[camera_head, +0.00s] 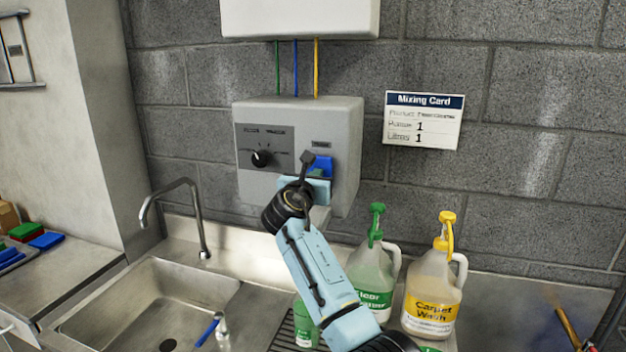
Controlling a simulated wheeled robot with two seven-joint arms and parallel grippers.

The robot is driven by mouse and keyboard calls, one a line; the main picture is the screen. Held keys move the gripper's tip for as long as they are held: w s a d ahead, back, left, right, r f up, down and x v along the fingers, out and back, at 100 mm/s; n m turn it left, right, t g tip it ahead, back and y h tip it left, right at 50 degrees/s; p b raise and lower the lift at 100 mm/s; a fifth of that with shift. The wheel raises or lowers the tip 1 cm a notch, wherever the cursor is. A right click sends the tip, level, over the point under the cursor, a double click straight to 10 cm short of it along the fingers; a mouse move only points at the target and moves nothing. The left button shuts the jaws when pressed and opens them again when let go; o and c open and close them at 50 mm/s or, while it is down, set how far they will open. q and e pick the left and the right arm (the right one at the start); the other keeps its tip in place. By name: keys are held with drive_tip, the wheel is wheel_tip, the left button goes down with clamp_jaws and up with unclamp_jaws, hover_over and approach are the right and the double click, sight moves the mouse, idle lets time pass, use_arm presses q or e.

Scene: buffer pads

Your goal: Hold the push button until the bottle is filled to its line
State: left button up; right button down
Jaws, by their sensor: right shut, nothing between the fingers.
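A grey dispenser box (353,125) is fixed to the block wall, with a black dial (261,158) on its left. A blue push button (322,164) is on its right side. My right gripper (308,165) is at the button, its fingers shut and empty. It covers part of the button, and I cannot tell whether it touches or presses it. A small green bottle (305,325) stands below on the dark drip grate, partly behind my right arm. Its liquid level and fill line cannot be made out. My left gripper is not in view.
A mixing card (424,120) on the wall reads 1 and 1. A green-topped jug (372,262) and a yellow-topped Carpet Wash jug (433,290) stand right of my arm. A steel sink (215,287) with a tap (178,193) lies left. Coloured pads (46,241) lie far left.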

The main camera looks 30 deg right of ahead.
drive_tip(key=shift+d+r, duration=0.15)
drive_tip(key=shift+r, duration=0.15)
drive_tip(key=p+v, duration=0.1)
drive_tip(key=v, duration=1.3)
drive_tip(key=shift+f, duration=0.25)
idle(0.5)
